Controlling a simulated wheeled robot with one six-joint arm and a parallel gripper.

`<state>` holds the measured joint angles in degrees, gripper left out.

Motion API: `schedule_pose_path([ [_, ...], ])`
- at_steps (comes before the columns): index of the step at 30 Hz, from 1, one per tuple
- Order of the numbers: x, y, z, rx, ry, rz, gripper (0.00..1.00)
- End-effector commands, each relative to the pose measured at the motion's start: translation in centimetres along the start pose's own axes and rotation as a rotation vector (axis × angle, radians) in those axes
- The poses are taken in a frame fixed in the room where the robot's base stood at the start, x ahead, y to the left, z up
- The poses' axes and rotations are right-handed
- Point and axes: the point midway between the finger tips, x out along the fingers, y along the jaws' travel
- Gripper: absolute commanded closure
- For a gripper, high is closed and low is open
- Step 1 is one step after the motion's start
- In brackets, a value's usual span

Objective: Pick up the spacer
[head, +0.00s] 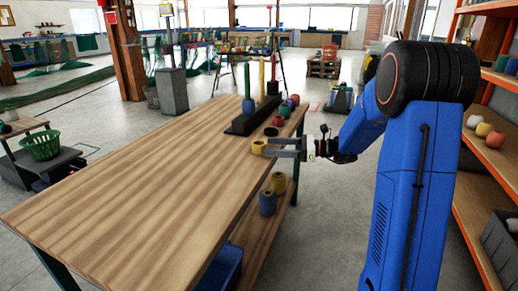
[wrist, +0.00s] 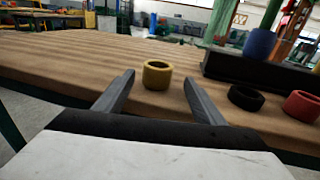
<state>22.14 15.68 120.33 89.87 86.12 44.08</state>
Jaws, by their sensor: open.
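A short yellow ring, which looks like the spacer (wrist: 157,76), lies on the wooden table near its right edge. In the head view the yellow spacer (head: 258,147) is just left of my gripper (head: 273,148). My gripper also shows in the wrist view (wrist: 158,92), with its two fingers open and nothing held. The yellow spacer is ahead, between the lines of the fingers and near their tips. I cannot tell whether either finger touches it. Which ring the task means by the spacer is not marked.
A black ring (wrist: 245,97) and a red ring (wrist: 303,106) lie right of the fingers. A dark base (head: 250,119) with upright coloured posts stands behind, a blue ring (head: 248,105) on one post. The wooden table (head: 130,190) is clear at left.

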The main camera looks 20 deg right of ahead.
Motion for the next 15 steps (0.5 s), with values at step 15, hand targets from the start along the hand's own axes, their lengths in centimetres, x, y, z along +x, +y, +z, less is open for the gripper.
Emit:
schedule_pose_path([
  [15,4.3,0.5,0.7,-0.001,-0.001,0.002,0.37],
])
